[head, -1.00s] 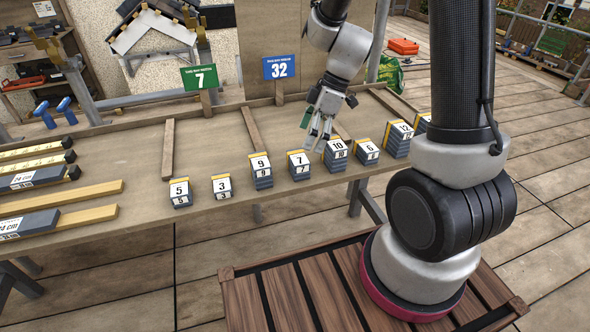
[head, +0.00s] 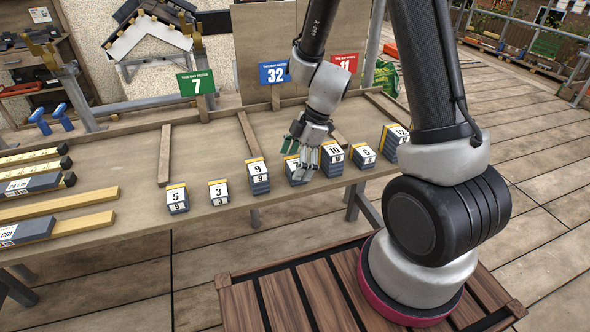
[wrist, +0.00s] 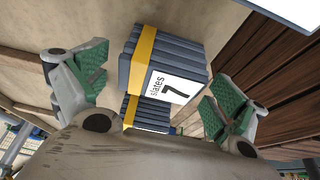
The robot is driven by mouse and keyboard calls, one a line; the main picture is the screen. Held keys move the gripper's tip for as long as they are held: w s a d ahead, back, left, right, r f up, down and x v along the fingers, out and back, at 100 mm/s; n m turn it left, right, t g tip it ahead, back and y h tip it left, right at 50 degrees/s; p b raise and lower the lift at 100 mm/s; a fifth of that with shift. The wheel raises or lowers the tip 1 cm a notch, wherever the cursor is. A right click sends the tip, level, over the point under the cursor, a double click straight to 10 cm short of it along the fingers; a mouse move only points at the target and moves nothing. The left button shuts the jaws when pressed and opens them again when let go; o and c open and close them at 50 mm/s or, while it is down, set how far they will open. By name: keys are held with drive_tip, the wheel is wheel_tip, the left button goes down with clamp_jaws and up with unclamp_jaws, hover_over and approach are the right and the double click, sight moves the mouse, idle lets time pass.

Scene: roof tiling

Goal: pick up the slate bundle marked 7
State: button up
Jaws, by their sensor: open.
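The slate bundle marked 7 (wrist: 163,70) is a stack of dark grey slates with a yellow band and a white label reading "slates 7". In the wrist view it lies between the two green-padded fingers of my gripper (wrist: 155,100), with a gap on each side. In the head view my gripper (head: 306,155) is over the bundle marked 7 (head: 292,170) on the bench and hides much of it. My gripper is open and holds nothing.
The bundle marked 10 (head: 332,160) stands close on the right and the bundle marked 9 (head: 258,177) on the left. Bundles 3 (head: 219,193), 5 (head: 177,199) and 6 (head: 363,156) share the wooden bench (head: 215,150). Signs 7 (head: 196,84) and 32 (head: 273,74) stand behind.

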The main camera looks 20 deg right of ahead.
drive_tip(key=shift+c, duration=0.2)
drive_tip(key=c, duration=1.3)
